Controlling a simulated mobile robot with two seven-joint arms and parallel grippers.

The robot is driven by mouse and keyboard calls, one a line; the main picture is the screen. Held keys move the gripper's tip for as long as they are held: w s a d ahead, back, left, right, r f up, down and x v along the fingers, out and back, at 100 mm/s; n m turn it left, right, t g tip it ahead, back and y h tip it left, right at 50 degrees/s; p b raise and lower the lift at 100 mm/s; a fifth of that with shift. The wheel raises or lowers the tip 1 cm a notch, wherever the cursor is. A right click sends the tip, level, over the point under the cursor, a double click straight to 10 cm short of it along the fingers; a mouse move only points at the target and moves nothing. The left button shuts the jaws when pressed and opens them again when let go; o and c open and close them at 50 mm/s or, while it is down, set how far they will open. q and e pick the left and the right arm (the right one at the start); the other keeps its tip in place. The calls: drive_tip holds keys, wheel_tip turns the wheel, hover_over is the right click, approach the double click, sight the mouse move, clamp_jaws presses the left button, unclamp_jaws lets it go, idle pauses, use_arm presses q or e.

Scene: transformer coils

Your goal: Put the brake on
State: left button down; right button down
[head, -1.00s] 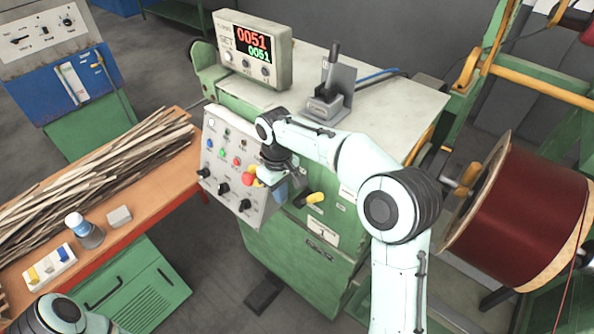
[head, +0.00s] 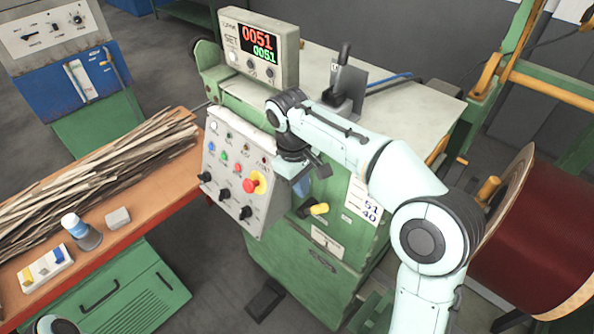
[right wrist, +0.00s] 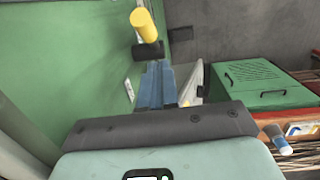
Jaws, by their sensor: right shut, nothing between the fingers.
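A short lever with a yellow grip (head: 319,209) sticks out of the front of the green machine (head: 290,262), right of its control panel. I take it to be the brake lever. It also shows in the right wrist view (right wrist: 144,25), near the top. My right gripper (head: 302,188) is just above and left of the yellow grip in the head view, pointing down. Its blue fingers (right wrist: 155,86) are shut and empty, apart from the lever. My left gripper is out of view; only a bit of my left arm shows at the bottom left.
The sloped control panel (head: 233,170) with knobs and a red emergency button (head: 253,184) is left of my gripper. A display box (head: 258,48) and a black lever (head: 344,65) stand on top. A dark red wire spool (head: 530,235) is at right, an orange bench (head: 150,222) at left.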

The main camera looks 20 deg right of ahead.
sight(325, 210)
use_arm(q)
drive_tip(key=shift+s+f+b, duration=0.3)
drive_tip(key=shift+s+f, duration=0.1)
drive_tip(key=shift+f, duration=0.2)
use_arm(e)
drive_tip(key=shift+s+d+f, duration=0.9)
drive_tip(key=shift+s, duration=0.1)
